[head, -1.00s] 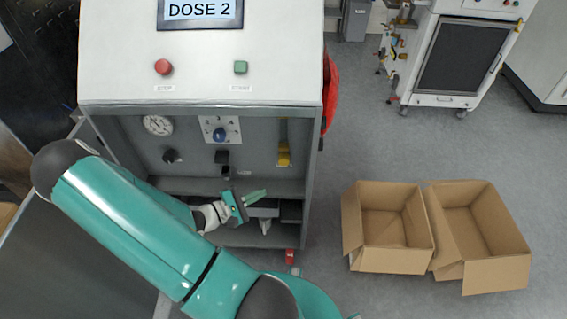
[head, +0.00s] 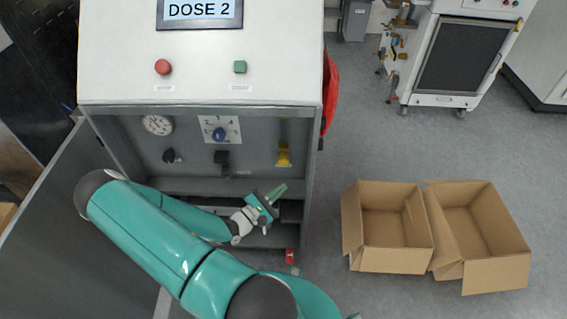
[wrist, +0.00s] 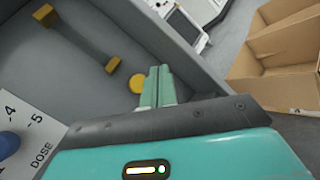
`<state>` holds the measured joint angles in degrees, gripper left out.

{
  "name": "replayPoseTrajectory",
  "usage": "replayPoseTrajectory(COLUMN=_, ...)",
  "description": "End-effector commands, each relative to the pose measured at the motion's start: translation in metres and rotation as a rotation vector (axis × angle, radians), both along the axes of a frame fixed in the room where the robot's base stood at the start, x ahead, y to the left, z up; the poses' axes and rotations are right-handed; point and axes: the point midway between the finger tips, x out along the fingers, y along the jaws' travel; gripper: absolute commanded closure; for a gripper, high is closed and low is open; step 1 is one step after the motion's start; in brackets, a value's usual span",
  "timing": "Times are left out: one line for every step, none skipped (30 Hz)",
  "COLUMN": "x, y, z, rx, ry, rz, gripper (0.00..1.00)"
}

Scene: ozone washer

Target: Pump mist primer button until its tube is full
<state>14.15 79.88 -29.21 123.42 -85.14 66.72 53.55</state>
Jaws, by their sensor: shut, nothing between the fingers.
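The round yellow primer button (wrist: 137,84) is on the grey panel in the wrist view, just left of my fingertips and partly behind them. Beside it a tube (wrist: 82,41) runs between two yellow end blocks; it looks grey, and I cannot tell its fill level. I see no clear contact with the button.
The recess also holds a gauge (head: 157,125), a blue dose knob (head: 218,134) and dark knobs. The cabinet top carries a red button (head: 163,67), a green button (head: 240,67) and a display reading DOSE 2. Two open cardboard boxes (head: 352,222) stand on the floor at right.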

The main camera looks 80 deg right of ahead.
Motion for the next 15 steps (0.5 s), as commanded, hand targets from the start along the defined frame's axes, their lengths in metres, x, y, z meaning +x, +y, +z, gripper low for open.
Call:
replayPoseTrajectory(x=0.001, y=-0.006, z=0.000, rx=-0.002, ry=-0.003, rz=-0.002, gripper=1.00)
replayPoseTrajectory(x=0.002, y=-0.010, z=0.000, rx=-0.002, ry=-0.003, rz=-0.002, gripper=1.00)
replayPoseTrajectory(x=0.003, y=-0.015, z=0.001, rx=-0.003, ry=-0.002, rz=-0.002, gripper=1.00)
replayPoseTrajectory(x=0.004, y=-0.020, z=0.001, rx=-0.003, ry=-0.002, rz=-0.002, gripper=1.00)
replayPoseTrajectory(x=0.005, y=-0.024, z=0.000, rx=-0.003, ry=-0.002, rz=-0.002, gripper=1.00)
replayPoseTrajectory(x=0.006, y=-0.029, z=0.000, rx=-0.002, ry=-0.003, rz=-0.002, gripper=1.00)
replayPoseTrajectory(x=0.007, y=-0.033, z=0.000, rx=-0.002, ry=-0.003, rz=-0.002, gripper=1.00)
replayPoseTrajectory(x=0.008, y=-0.037, z=0.000, rx=-0.002, ry=-0.004, rz=-0.002, gripper=1.00)
replayPoseTrajectory(x=0.009, y=-0.042, z=0.000, rx=-0.002, ry=-0.003, rz=-0.002, gripper=1.00)
replayPoseTrajectory(x=0.009, y=-0.046, z=0.000, rx=-0.002, ry=-0.002, rz=-0.002, gripper=1.00)
replayPoseTrajectory(x=0.010, y=-0.050, z=0.001, rx=-0.002, ry=-0.001, rz=-0.002, gripper=1.00)
replayPoseTrajectory(x=0.012, y=-0.054, z=0.000, rx=-0.003, ry=-0.002, rz=-0.001, gripper=1.00)
replayPoseTrajectory(x=0.012, y=-0.057, z=0.001, rx=-0.003, ry=-0.001, rz=-0.001, gripper=1.00)
replayPoseTrajectory(x=0.013, y=-0.060, z=0.001, rx=-0.003, ry=-0.001, rz=0.000, gripper=1.00)
replayPoseTrajectory(x=0.014, y=-0.064, z=0.000, rx=-0.002, ry=-0.001, rz=0.000, gripper=1.00)
